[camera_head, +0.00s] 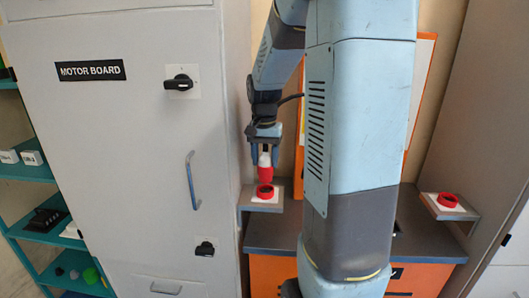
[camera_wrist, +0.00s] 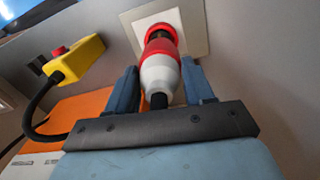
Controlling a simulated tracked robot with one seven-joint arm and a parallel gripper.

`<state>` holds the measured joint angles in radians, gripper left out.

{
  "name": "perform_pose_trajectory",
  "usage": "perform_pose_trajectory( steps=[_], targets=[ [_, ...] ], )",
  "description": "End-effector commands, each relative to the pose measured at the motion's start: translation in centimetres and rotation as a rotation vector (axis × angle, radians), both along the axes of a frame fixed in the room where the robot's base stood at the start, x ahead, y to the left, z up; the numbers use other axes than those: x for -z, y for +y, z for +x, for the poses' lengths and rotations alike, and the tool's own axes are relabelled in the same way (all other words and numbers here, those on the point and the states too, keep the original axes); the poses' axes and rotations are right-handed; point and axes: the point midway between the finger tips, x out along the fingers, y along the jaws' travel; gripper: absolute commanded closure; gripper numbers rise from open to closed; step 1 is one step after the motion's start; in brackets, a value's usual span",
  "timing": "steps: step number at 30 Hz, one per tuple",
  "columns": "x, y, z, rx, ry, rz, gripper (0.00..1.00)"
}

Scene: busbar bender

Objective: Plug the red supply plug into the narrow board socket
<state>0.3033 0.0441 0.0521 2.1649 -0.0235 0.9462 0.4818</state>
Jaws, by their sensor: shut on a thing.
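The supply plug (camera_head: 264,173) has a red front and a white rear body. My gripper (camera_head: 264,153) is shut on it and holds it pointing down, close above a red ring socket (camera_head: 265,193) on a small shelf beside the grey cabinet. In the wrist view the plug (camera_wrist: 160,70) sits between the two fingers of my gripper (camera_wrist: 160,82). Its red end overlaps the dark socket opening (camera_wrist: 160,33) on a pale plate, so I cannot tell whether they touch. A second red socket (camera_head: 447,200) is on a shelf at the right. I cannot tell which socket is narrower.
The grey cabinet labelled MOTOR BOARD (camera_head: 120,130) stands close at the left, with a protruding handle (camera_head: 192,180). A yellow box with a red button (camera_wrist: 72,60) and black cable is left of the plug in the wrist view. A grey bench (camera_head: 425,240) with an orange front lies below.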

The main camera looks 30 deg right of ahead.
Motion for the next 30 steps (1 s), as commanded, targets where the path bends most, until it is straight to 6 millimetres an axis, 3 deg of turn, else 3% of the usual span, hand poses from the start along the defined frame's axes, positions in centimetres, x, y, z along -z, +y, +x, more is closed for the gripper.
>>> perform_pose_trajectory(
  steps=[12, 30],
  targets=[
    [2.3, 0.1, 0.0, -0.002, 0.0, 0.0, 1.0],
    [2.4, 0.2, 0.1, -0.004, -0.001, -0.001, 1.0]
  ],
)
